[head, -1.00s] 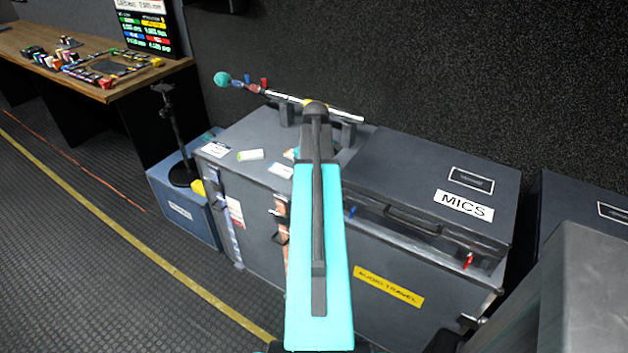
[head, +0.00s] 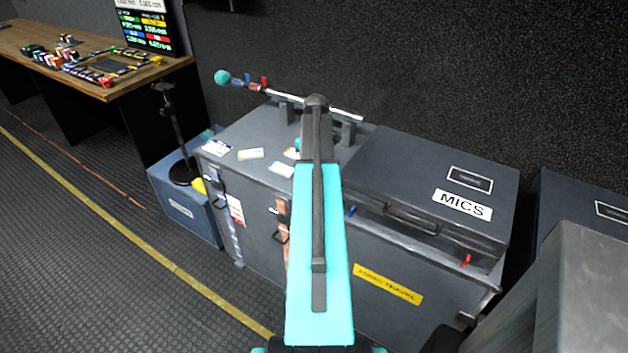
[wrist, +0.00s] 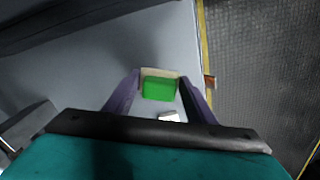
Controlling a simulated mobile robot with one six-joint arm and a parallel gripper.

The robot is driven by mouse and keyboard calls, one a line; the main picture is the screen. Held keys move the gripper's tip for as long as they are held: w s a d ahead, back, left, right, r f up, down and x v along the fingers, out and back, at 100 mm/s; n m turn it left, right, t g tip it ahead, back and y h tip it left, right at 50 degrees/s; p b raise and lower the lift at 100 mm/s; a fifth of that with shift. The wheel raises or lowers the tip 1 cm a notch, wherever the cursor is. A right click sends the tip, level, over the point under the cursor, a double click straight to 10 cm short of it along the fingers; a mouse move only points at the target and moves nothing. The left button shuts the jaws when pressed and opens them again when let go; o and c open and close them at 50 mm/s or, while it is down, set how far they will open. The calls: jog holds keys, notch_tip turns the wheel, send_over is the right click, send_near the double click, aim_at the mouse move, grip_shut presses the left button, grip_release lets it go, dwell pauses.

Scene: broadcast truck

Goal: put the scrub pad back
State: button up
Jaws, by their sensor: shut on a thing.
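The scrub pad (wrist: 158,89), a green block with a pale cream layer along its far edge, is between the two fingers of my gripper (wrist: 160,77) in the wrist view. My gripper is shut on it. Below them in that view is the grey top of the case, which also shows in the head view (head: 235,135). I cannot tell how high the pad is above it. In the head view my own arm hides the gripper and the pad.
A dark case marked MICS (head: 400,170) stands at right on the grey case. A boom pole (head: 345,114) rests across supports at the back. Several labels lie on the top. A blue box (head: 205,228) with a stand (head: 175,125) is at left. The floor at left is clear.

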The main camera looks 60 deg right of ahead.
jog(key=shift+f+p, duration=0.5)
jog(key=shift+f, duration=1.2)
jog(key=shift+f, duration=0.15)
jog(key=o, duration=1)
jog(key=shift+r+b, duration=1.2)
jog(key=shift+r, duration=4.95)
